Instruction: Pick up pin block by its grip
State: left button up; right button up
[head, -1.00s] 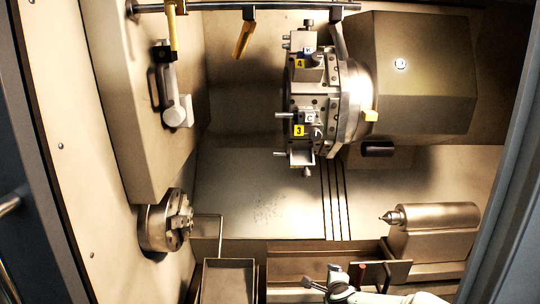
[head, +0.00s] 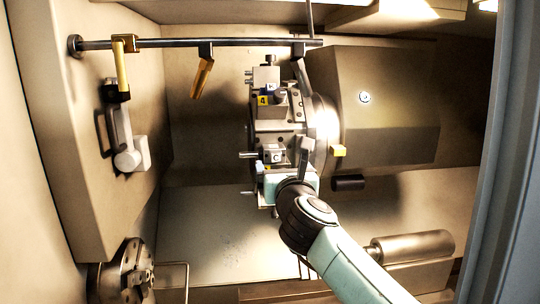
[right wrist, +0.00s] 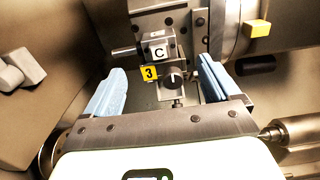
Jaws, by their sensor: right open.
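The turret (head: 322,125) carries blocks on its face. In the right wrist view, a small metal block marked C (right wrist: 159,52) sits beside a yellow 3 label (right wrist: 149,73). A round dark knob (right wrist: 172,80) is just below it. I cannot tell for sure which part is the pin block's grip. My right gripper (right wrist: 160,86) is open, with pale blue fingers on both sides of the knob and gaps to each. In the head view the right gripper (head: 282,166) is at the turret's lower front and partly hides that block. My left gripper is not in view.
Another block with a yellow 4 label (head: 263,100) sits higher on the turret. A rail (head: 225,42) with yellow-handled parts runs above. A chuck (head: 125,275) is at lower left, and a tailstock (head: 412,246) at lower right. Open space lies left of the turret.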

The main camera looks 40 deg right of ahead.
aim_at(276, 156)
jog(key=shift+x, duration=0.95)
jog(key=shift+w+d, duration=0.4)
jog(key=shift+w, duration=0.1)
jog(key=p+x, duration=0.1)
jog(key=x, duration=0.2)
jog(key=shift+w+p, duration=0.3)
jog(key=shift+w, duration=0.05)
jog(key=shift+w+d+f, duration=0.1)
jog(key=shift+w+f, duration=0.05)
jog(key=shift+w, duration=0.2)
jog(key=shift+s, duration=0.3)
jog(key=shift+c, duration=1.3)
grip_shut()
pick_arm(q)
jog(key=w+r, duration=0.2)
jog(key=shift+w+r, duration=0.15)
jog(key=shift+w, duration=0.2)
